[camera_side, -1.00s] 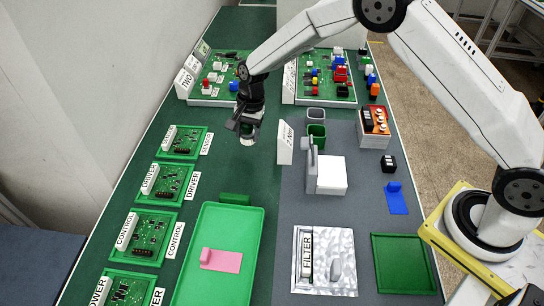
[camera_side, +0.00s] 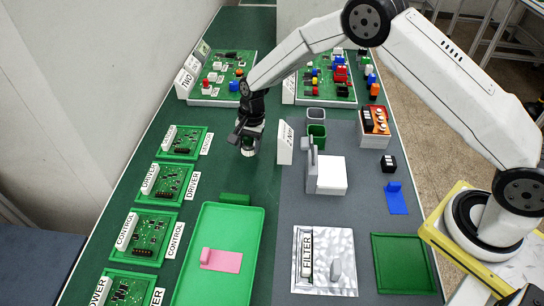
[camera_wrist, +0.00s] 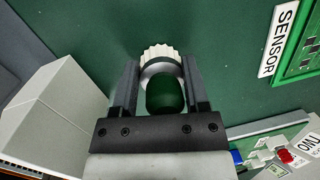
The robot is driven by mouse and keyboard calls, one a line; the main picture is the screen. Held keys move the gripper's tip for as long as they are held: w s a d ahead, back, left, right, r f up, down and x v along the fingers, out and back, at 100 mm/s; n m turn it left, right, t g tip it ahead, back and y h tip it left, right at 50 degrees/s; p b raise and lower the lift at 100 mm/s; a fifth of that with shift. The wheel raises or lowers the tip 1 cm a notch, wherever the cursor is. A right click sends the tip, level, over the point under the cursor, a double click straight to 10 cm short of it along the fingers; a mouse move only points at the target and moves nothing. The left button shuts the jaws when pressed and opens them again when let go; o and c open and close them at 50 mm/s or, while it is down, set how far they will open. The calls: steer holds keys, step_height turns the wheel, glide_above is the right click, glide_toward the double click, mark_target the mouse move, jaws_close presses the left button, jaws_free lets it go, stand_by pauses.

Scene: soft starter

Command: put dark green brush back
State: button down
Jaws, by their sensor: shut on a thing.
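My gripper (camera_side: 247,137) is over the green bench, left of the grey mat. In the wrist view my gripper (camera_wrist: 160,88) is shut on the dark green brush (camera_wrist: 165,95). The brush has a rounded dark green end toward the camera and a ribbed white end (camera_wrist: 160,50) beyond it. In the side view the pale lower end of the brush (camera_side: 248,152) shows beneath the fingers; its dark green part is mostly hidden. I cannot tell whether it touches the bench. A green cup (camera_side: 316,133) and a grey cup (camera_side: 315,115) stand on the mat to the right.
A white sign (camera_side: 285,142) stands between my gripper and the cups. A grey-and-white block (camera_side: 331,174) is on the mat (camera_side: 290,215). Several circuit boards line the left side, including the SENSOR board (camera_side: 181,142). A light green tray (camera_side: 215,270) lies in front.

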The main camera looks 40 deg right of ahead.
steer(key=shift+f, duration=0.1)
steer(key=shift+c, duration=0.4)
jaws_free()
step_height(320, 180, up, 12)
steer(key=d, duration=0.2)
steer(key=shift+s, duration=0.15)
stand_by(0.6)
steer(key=s+d+r+n+t, duration=0.1)
steer(key=s+d+n, duration=0.2)
steer(key=s, duration=0.5)
steer(key=s+d+n+h, duration=0.1)
steer(key=s+d+n, duration=0.2)
steer(key=s, duration=0.5)
steer(key=s+d+r+n+t, duration=0.1)
steer(key=s+d+n, duration=0.2)
steer(key=s, duration=0.6)
steer(key=shift+d+r+n+t+h, duration=0.15)
steer(key=shift+r+n+t+h, duration=0.2)
steer(key=shift+n, duration=0.55)
